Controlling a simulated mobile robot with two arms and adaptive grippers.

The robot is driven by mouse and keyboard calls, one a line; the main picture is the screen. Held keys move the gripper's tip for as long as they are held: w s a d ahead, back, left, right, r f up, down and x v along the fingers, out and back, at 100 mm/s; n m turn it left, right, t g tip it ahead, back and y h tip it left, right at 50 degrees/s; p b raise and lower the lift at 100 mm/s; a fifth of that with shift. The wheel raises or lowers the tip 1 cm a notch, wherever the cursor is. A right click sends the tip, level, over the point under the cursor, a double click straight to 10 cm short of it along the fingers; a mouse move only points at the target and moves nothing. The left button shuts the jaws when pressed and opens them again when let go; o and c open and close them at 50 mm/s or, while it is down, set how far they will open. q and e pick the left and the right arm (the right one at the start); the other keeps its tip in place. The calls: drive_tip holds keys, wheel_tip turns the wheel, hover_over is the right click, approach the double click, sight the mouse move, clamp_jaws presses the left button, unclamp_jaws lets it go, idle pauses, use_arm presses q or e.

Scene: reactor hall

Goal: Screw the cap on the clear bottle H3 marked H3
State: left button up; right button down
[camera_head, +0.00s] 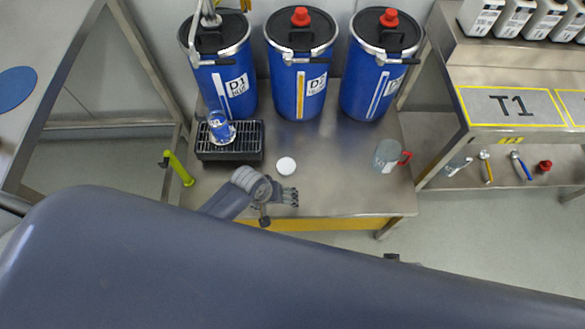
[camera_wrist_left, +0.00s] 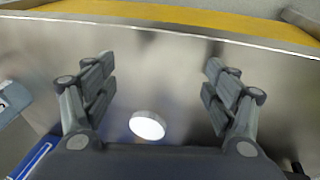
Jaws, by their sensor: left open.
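A white round cap (camera_head: 286,166) lies flat on the steel bench; it also shows in the left wrist view (camera_wrist_left: 147,125). A small clear bottle (camera_head: 219,127) with blue in its lower look and a label too small to read stands on the black drip tray (camera_head: 230,152), below the left drum. My left gripper (camera_head: 290,197) is near the bench's front edge, just in front of the cap. In the left wrist view its fingers (camera_wrist_left: 160,85) are spread wide and empty, with the cap in the gap between them, nearer the palm side of the picture. My right gripper is not in view.
Three blue drums (camera_head: 301,75) stand along the back of the bench (camera_head: 335,180). A jug with a red handle (camera_head: 388,156) stands at the right. The bench between cap and jug is clear.

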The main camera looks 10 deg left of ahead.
sight(284, 167)
use_arm(q)
drive_tip(key=w+d+r+n+b, duration=0.1)
drive_tip(key=w, duration=0.2)
drive_tip(key=w+d+r+n+b, duration=0.1)
drive_tip(key=w+n+b, duration=0.1)
drive_tip(key=w, duration=0.1)
drive_tip(key=w+d+r+n+b, duration=0.1)
drive_tip(key=w+n+b, duration=0.1)
drive_tip(key=w, duration=0.1)
drive_tip(key=shift+d+r+g, duration=0.1)
drive_tip(key=shift+r+g, duration=0.2)
drive_tip(key=shift+g, duration=0.1)
drive_tip(key=w+a+r+n+g+y+b, duration=0.1)
drive_tip(key=w+a+r+n+b, duration=0.3)
drive_tip(key=n, duration=0.4)
drive_tip(key=shift+a+r+g+y+b, duration=0.4)
drive_tip(key=shift+r+y+b, duration=0.25)
drive_tip(key=shift+b, duration=0.2)
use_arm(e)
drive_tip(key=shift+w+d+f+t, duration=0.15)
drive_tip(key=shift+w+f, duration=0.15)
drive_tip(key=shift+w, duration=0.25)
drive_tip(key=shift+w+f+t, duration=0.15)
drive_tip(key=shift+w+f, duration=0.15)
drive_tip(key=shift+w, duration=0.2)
